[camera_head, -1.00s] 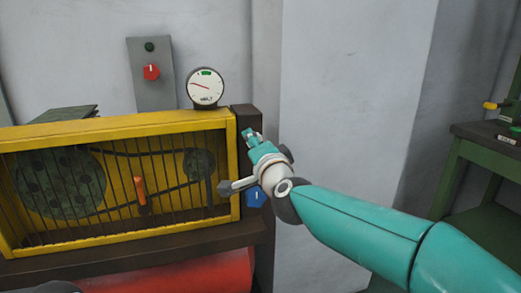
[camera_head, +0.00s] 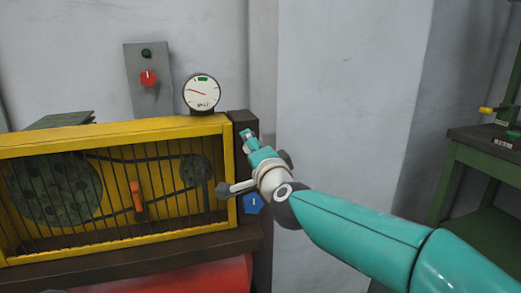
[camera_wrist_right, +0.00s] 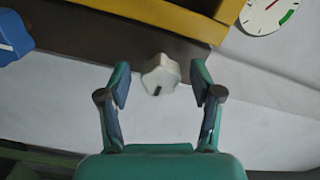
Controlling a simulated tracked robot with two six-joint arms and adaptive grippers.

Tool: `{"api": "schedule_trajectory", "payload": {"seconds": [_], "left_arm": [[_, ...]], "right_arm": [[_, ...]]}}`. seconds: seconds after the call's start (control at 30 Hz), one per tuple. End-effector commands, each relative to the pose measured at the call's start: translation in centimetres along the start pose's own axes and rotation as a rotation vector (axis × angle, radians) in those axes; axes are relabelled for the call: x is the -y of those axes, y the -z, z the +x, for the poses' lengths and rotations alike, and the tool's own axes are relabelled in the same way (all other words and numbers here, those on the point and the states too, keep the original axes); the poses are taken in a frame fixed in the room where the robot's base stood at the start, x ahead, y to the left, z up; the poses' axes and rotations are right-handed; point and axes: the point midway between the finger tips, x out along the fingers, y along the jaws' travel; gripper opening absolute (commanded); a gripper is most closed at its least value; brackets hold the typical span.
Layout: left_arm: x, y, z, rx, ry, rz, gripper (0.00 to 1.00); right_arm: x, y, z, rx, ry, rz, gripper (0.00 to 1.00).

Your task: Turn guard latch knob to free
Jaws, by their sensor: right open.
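The yellow guard (camera_head: 110,128) with dark bars stands at the left of the head view, with a dark post (camera_head: 240,118) at its right end. A white lobed knob (camera_wrist_right: 160,73) with a dark mark sits on this dark part in the right wrist view; it looks like the latch knob. In the head view my gripper hides it. My right gripper (camera_wrist_right: 161,84) is open, its fingers on either side of the white knob, with gaps visible on both sides. In the head view it is at the post (camera_head: 247,137). My left gripper is out of view.
A blue knob (camera_head: 252,204) is low on the post, close below my right wrist. A round gauge (camera_head: 201,94) stands on the guard's top. A grey panel with a red knob (camera_head: 149,78) is behind. A green bench (camera_head: 480,150) stands right; bare wall lies between.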

Motion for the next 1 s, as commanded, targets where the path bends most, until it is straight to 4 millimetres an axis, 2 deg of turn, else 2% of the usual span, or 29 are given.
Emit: {"api": "schedule_trajectory", "payload": {"seconds": [0.17,0.33,0.8,1.0], "left_arm": [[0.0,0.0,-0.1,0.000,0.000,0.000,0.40],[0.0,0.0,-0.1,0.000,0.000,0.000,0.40],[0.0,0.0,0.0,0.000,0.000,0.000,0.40],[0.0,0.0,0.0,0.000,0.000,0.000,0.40]], "right_arm": [[0.0,-0.2,-0.2,0.004,-0.001,-0.001,0.65],[0.0,-0.2,-1.4,0.005,-0.001,-0.002,0.65],[0.0,0.0,-9.6,0.002,0.001,0.000,0.65],[-0.2,0.0,-11.4,0.002,0.000,0.000,0.65]]}}
